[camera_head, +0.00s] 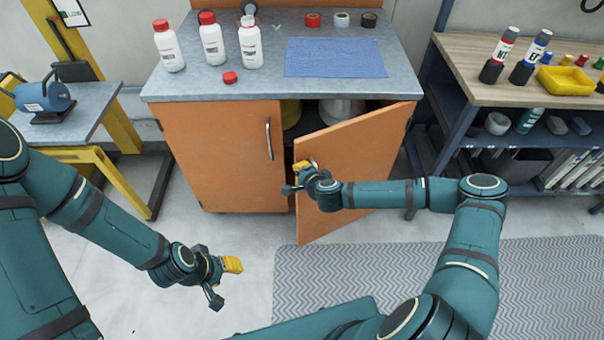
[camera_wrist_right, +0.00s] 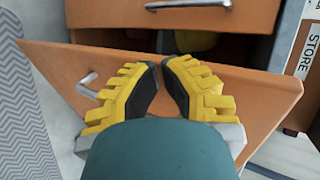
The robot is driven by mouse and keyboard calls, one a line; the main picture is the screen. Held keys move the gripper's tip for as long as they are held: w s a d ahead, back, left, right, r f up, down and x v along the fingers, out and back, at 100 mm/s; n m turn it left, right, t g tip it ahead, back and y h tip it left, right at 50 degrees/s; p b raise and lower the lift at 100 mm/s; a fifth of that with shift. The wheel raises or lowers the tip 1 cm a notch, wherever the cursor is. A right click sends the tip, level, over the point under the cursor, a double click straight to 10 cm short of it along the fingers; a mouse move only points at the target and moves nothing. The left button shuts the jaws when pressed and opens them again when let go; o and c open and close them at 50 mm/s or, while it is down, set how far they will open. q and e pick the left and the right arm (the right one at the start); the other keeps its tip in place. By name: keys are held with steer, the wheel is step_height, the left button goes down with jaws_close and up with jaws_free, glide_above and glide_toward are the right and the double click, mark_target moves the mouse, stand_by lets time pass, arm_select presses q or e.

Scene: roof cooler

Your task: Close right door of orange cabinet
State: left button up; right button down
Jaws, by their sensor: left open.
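The orange cabinet (camera_head: 218,150) stands in the middle of the head view. Its right door (camera_head: 355,160) is ajar, swung out toward me on its right edge, with a dark gap beside the shut left door. My right gripper (camera_head: 304,168) is at the free left edge of the right door. In the right wrist view its yellow fingers (camera_wrist_right: 160,78) nearly meet over the door panel (camera_wrist_right: 235,92), with nothing seen between them. The door's metal handle (camera_wrist_right: 88,86) is left of the fingers, not between them. My left gripper (camera_head: 228,278) is open and empty, low in front of the cabinet.
White bottles (camera_head: 211,45), tape rolls (camera_head: 341,19) and a blue mat (camera_head: 335,58) are on the cabinet top. A wooden-topped shelf (camera_head: 465,60) stands to the right, a yellow-framed bench (camera_head: 75,120) to the left. A patterned floor mat (camera_head: 540,265) lies front right.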

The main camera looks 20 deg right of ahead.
arm_select(q)
steer(key=shift+w+f+b, duration=0.1)
steer(key=shift+f+b, duration=0.35)
steer(key=shift+b, duration=0.05)
arm_select(e)
steer(key=w+a+m+h, duration=0.1)
steer(key=w+m+h, duration=0.3)
steer(key=w, duration=1.2)
steer(key=shift+w+a, duration=0.15)
steer(key=shift+a, duration=0.05)
arm_select(q)
steer(key=shift+a, duration=0.1)
